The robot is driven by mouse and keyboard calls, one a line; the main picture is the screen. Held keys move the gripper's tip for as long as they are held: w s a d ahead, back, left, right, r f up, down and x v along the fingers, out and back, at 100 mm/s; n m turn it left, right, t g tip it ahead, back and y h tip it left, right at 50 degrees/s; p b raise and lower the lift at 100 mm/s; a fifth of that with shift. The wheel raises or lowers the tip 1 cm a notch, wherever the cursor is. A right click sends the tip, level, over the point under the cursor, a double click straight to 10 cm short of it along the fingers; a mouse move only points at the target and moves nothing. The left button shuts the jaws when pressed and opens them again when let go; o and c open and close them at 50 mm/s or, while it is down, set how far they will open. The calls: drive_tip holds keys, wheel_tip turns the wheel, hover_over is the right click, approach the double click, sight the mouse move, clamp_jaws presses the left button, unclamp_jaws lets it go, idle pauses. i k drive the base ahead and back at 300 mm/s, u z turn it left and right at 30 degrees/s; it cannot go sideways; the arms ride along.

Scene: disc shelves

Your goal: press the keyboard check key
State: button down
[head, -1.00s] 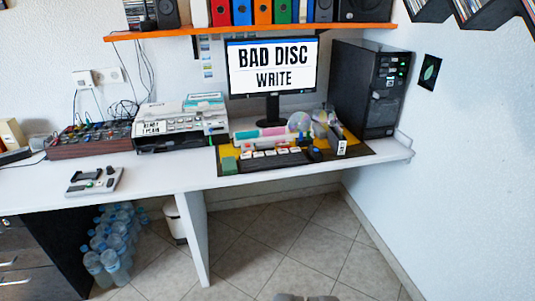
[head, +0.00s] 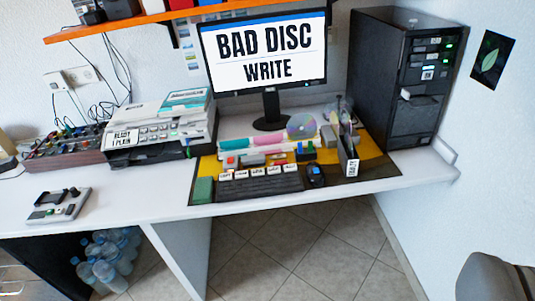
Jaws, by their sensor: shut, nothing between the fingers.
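The black keyboard (head: 262,187) lies near the desk's front edge, on a dark and yellow mat. A row of white labelled keys (head: 257,172) runs along its back. Their lettering is too small for me to tell which is the check key. The monitor (head: 265,52) behind reads "BAD DISC WRITE".
Left of the keyboard stand a green block (head: 202,190) and a printer-like device (head: 160,130) labelled "READY 1 PLAIN". A mouse (head: 316,175) and an upright disc holder (head: 350,152) are to its right. A black computer tower (head: 395,85) stands behind. Open floor lies before the desk.

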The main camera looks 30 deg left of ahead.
sight(245, 174)
drive_tip(key=u, duration=0.4)
drive_tip(key=i, duration=1.15)
drive_tip(key=u, duration=0.7)
